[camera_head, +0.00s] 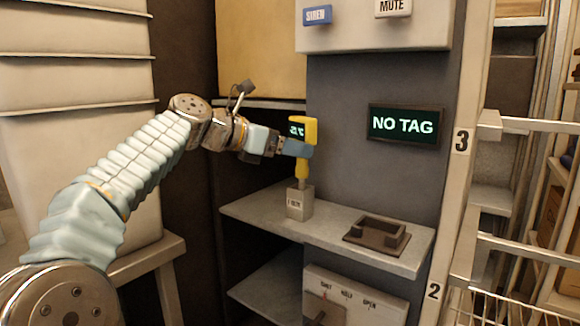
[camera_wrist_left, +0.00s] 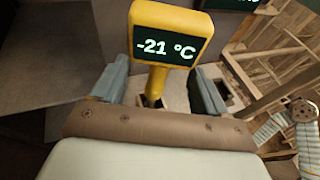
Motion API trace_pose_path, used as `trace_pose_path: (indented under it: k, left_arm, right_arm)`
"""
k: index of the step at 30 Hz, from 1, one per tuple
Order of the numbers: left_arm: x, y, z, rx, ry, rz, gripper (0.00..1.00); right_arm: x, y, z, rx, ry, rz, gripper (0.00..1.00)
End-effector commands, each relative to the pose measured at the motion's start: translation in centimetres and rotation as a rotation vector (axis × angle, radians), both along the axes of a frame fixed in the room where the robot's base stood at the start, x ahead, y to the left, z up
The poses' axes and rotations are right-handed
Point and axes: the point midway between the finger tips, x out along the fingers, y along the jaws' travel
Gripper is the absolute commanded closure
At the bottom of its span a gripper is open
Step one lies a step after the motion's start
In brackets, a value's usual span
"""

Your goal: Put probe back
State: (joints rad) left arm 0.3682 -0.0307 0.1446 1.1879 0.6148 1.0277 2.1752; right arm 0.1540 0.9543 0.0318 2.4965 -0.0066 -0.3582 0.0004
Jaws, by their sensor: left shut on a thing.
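The yellow probe (camera_head: 303,169) is upright, and its small display reads -21 °C in the left wrist view (camera_wrist_left: 168,35). My left gripper (camera_head: 297,148) is shut on the probe's body below the display. The probe's thin stem points down at a small grey block (camera_head: 299,204) with a printed label, standing on the shelf. The stem's lower end meets the block's top opening; how deep it sits I cannot tell. In the left wrist view the fingers (camera_wrist_left: 158,88) flank the probe's handle. My right gripper is not in view.
The grey shelf (camera_head: 340,232) also bears a dark cradle (camera_head: 376,233) at right. A wall screen (camera_head: 404,125) reads NO TAG. Above are a blue SIREN button (camera_head: 318,15) and a MUTE button (camera_head: 393,7). A lever panel (camera_head: 352,297) is below. Metal rails (camera_head: 530,125) stand at right.

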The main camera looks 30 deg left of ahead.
Motion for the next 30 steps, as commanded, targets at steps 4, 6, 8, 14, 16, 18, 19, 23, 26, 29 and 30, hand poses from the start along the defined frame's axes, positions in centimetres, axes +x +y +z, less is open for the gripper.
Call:
trace_pose_path:
  k: [4, 6, 8, 14, 16, 18, 19, 23, 26, 29, 30]
  left_arm:
    - [-0.1, 0.0, -2.2, -0.001, 0.004, 0.002, 0.68]
    - [-0.1, 0.0, -3.1, -0.001, 0.002, 0.002, 0.68]
    - [-0.1, 0.0, -3.5, 0.000, 0.001, 0.001, 0.68]
    - [0.0, 0.0, -3.6, 0.000, -0.001, 0.001, 0.68]
    - [0.0, 0.0, -3.7, 0.000, -0.001, 0.001, 0.68]
    - [0.0, 0.0, -3.9, 0.000, 0.000, 0.001, 0.68]
    - [0.0, 0.0, -4.0, 0.000, 0.000, 0.001, 0.25]
    - [0.0, 0.0, -3.9, 0.001, 0.001, 0.001, 0.05]
    - [0.0, 0.0, -3.9, 0.001, 0.001, 0.001, 0.01]
    - [0.0, 0.0, -3.9, 0.001, 0.001, 0.001, 0.01]
    - [0.0, 0.0, -3.9, 0.001, 0.001, 0.001, 0.01]
  right_arm:
    - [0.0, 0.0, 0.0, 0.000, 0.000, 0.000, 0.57]
    - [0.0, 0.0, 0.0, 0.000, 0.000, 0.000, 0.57]
    - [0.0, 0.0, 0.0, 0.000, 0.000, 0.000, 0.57]
    - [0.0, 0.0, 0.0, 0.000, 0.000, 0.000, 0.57]
    - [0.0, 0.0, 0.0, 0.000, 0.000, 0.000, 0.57]
    - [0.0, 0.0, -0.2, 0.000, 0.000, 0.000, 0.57]
    - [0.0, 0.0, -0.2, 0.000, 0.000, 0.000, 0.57]
    - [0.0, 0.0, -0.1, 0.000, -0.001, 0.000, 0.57]
    - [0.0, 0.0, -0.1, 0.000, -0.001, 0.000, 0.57]
    - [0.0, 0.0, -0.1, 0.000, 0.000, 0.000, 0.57]
    - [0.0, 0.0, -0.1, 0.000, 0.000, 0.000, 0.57]
